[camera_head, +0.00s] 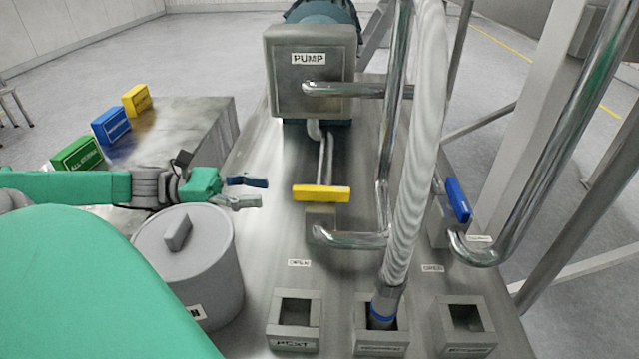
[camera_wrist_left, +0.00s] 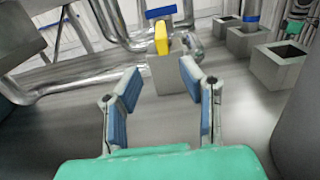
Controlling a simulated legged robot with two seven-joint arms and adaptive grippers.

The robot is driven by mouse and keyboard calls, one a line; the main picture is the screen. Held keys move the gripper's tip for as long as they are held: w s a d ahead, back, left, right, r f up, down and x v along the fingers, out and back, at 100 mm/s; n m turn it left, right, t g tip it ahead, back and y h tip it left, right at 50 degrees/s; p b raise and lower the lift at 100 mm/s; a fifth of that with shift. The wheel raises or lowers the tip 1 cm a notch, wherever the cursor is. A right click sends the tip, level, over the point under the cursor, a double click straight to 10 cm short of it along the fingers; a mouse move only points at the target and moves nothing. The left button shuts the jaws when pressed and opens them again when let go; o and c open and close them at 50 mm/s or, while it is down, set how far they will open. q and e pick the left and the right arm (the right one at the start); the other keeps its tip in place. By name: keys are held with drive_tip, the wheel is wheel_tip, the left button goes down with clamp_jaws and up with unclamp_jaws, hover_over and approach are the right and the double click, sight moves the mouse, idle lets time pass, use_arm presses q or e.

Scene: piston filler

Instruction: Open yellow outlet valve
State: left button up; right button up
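The yellow outlet valve handle (camera_head: 321,193) lies crosswise on top of a grey valve body (camera_head: 321,222) in the middle of the metal bench. In the left wrist view the yellow handle (camera_wrist_left: 162,38) shows end-on, ahead of the fingers and a little above the gap between them. My left gripper (camera_head: 264,191) is open and empty, left of the yellow handle and apart from it. Its two blue-padded fingers (camera_wrist_left: 160,90) are spread in the left wrist view. My right gripper cannot be made out in the head view; a teal part at the wrist view's right edge is unclear.
A pump box (camera_head: 309,72) stands behind the valve. A lidded grey pot (camera_head: 190,262) stands below my left forearm. A blue valve handle (camera_head: 458,199), steel pipes and a ribbed hose (camera_head: 416,150) are to the right. Square sockets (camera_head: 295,338) line the front.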

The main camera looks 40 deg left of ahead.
sight(329, 199)
use_arm(q)
drive_tip(key=shift+w+d, duration=0.2)
drive_tip(key=shift+w, duration=0.05)
drive_tip(key=x, duration=0.4)
drive_tip(key=shift+d+b, duration=0.4)
drive_tip(key=b+x, duration=0.2)
drive_tip(key=x, duration=0.4)
drive_tip(key=shift+w+d+b, duration=0.25)
drive_tip(key=shift+w+b, duration=0.05)
drive_tip(key=shift+w+d+b, duration=0.4)
drive_tip(key=shift+d, duration=0.05)
drive_tip(key=shift+w, duration=0.15)
drive_tip(key=shift+d, duration=0.1)
clamp_jaws()
drive_tip(key=shift+r, duration=0.1)
